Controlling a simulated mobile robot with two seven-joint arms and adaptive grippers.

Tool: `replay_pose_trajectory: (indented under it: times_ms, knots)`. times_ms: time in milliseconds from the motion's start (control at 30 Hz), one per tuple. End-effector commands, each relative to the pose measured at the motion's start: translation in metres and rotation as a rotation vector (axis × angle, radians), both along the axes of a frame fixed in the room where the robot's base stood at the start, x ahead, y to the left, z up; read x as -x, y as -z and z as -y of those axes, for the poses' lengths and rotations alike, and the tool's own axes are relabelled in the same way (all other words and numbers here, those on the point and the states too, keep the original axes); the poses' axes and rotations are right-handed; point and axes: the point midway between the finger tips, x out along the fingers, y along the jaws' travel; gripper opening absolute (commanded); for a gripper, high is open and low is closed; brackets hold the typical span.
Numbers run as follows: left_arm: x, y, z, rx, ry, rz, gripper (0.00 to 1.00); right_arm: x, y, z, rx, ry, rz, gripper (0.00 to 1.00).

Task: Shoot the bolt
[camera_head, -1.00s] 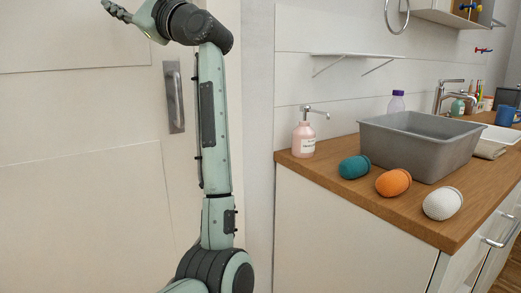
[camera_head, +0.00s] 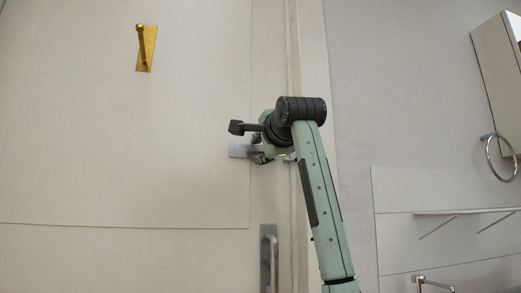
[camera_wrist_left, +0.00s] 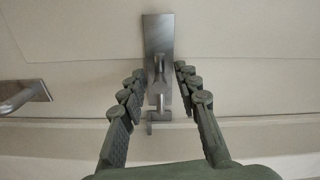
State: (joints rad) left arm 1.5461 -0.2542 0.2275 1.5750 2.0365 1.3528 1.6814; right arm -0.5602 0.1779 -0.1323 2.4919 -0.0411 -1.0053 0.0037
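The bolt (camera_head: 239,151) is a small grey metal piece on the pale door (camera_head: 140,180), near the door's right edge. In the left wrist view the bolt (camera_wrist_left: 158,38) shows as a flat plate with a rod and a small knob. My left gripper (camera_head: 258,155) is at the bolt, partly hidden by its own wrist in the head view. In the left wrist view its two fingers (camera_wrist_left: 159,74) are spread apart, one on each side of the bolt's rod and knob. A gap shows on both sides, so it grips nothing. My right gripper is out of view.
A metal door handle (camera_head: 264,258) is below the bolt and also shows at the left wrist view's left edge (camera_wrist_left: 20,98). A brass hook (camera_head: 145,48) is high on the door. A towel ring (camera_head: 499,158) and a shelf (camera_head: 468,212) are on the right wall.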

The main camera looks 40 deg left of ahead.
Motion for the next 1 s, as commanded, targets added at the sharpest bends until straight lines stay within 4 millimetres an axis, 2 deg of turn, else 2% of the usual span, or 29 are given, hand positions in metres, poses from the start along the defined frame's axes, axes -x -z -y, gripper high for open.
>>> replay_pose_trajectory:
  times_ms: [300,567,1000]
  knots:
    - [-0.0027,0.0004,-0.0038,-0.001,-0.001,-0.001,0.32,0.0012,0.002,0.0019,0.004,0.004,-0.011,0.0]
    - [-0.0026,0.0005,-0.0035,-0.001,-0.001,-0.001,0.01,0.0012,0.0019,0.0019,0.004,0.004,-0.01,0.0]
    - [-0.0031,0.0002,-0.0041,0.002,-0.001,0.0,0.0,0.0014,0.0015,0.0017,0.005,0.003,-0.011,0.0]
